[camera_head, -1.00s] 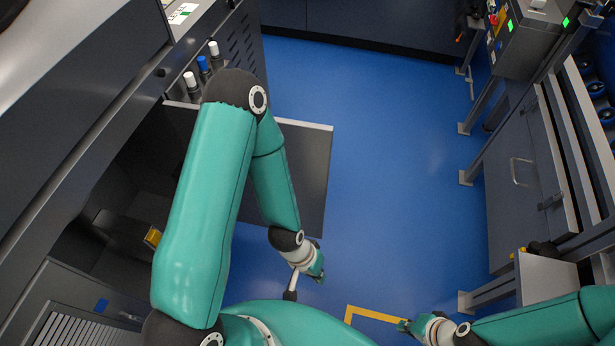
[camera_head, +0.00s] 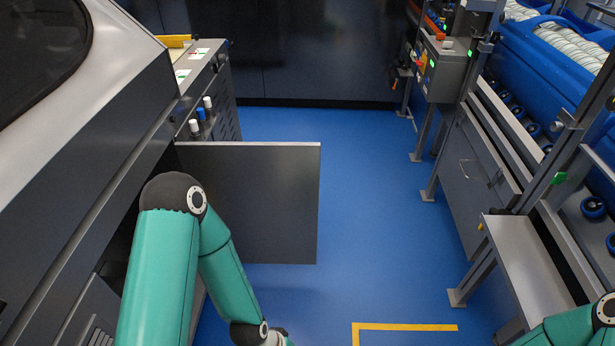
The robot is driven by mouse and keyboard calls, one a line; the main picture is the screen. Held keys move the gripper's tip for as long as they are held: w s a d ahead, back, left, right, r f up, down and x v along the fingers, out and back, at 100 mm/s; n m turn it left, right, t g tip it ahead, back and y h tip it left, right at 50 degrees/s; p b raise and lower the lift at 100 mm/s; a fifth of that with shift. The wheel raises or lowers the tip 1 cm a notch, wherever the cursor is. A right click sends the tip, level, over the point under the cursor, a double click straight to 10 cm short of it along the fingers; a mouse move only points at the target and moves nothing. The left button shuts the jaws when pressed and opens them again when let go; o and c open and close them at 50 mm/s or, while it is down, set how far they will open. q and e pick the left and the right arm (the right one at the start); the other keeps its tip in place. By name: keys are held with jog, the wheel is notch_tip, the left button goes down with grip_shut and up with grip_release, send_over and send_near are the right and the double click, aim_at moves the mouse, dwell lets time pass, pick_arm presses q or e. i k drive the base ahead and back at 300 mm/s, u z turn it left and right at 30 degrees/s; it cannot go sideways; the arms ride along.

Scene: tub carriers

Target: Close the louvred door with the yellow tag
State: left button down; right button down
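A dark grey door panel (camera_head: 255,205) stands swung out from the machine on the left, over the blue floor. The face I see is plain, and no louvres or tag show on it. A louvred panel (camera_head: 92,325) shows at the lower left, cut by the frame edge. I see no yellow tag on either panel now. My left arm reaches down in front of the machine and the door's lower left part. Its wrist is at the bottom edge and its gripper is out of frame. Only part of my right arm shows at the lower right; its gripper is out of frame.
The blue floor (camera_head: 365,200) is clear to the right of the door. A yellow floor line (camera_head: 405,327) lies at the bottom. A grey rack with a shelf (camera_head: 525,265) and blue tubs (camera_head: 545,65) stands along the right.

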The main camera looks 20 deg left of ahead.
aim_at(266, 194)
jog(key=u, duration=0.55)
jog(key=i, duration=1)
